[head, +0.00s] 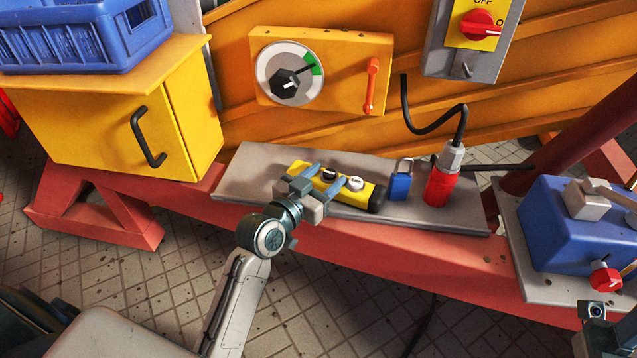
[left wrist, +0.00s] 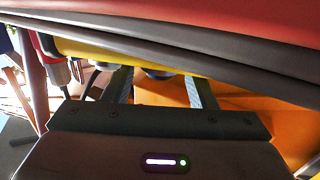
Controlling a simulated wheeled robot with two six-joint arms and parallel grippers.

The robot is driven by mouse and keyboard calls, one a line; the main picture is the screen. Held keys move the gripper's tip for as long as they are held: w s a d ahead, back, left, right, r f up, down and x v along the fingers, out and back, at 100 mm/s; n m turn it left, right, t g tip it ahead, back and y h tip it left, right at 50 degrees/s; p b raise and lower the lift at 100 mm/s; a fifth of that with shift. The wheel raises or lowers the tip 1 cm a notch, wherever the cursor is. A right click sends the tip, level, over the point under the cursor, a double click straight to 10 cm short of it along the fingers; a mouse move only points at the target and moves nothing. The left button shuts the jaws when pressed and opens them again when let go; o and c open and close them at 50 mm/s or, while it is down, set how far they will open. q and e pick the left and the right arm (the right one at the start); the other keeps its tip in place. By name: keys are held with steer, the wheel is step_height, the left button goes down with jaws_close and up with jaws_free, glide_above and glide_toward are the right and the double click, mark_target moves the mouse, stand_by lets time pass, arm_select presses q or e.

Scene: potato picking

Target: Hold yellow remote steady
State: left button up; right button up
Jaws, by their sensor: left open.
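The yellow remote (head: 363,195) lies on the grey shelf, with a black button, a white button and a dark end. My left gripper (head: 325,176) is over the remote, its two fingers apart and reaching across its top. In the left wrist view, the yellow side of the remote (left wrist: 95,50) runs across just beyond the open fingers (left wrist: 160,88). I cannot tell whether the fingers touch it.
The grey shelf (head: 250,175) also holds a blue padlock (head: 400,183) and a red plug (head: 440,184) with a black cable, right of the remote. A yellow cabinet (head: 100,125) stands left. A blue box (head: 560,225) stands right. A dial panel (head: 335,60) is behind.

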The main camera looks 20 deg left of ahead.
arm_select(q)
jaws_close()
stand_by(0.6)
jaws_free()
steer(key=v, duration=1.2)
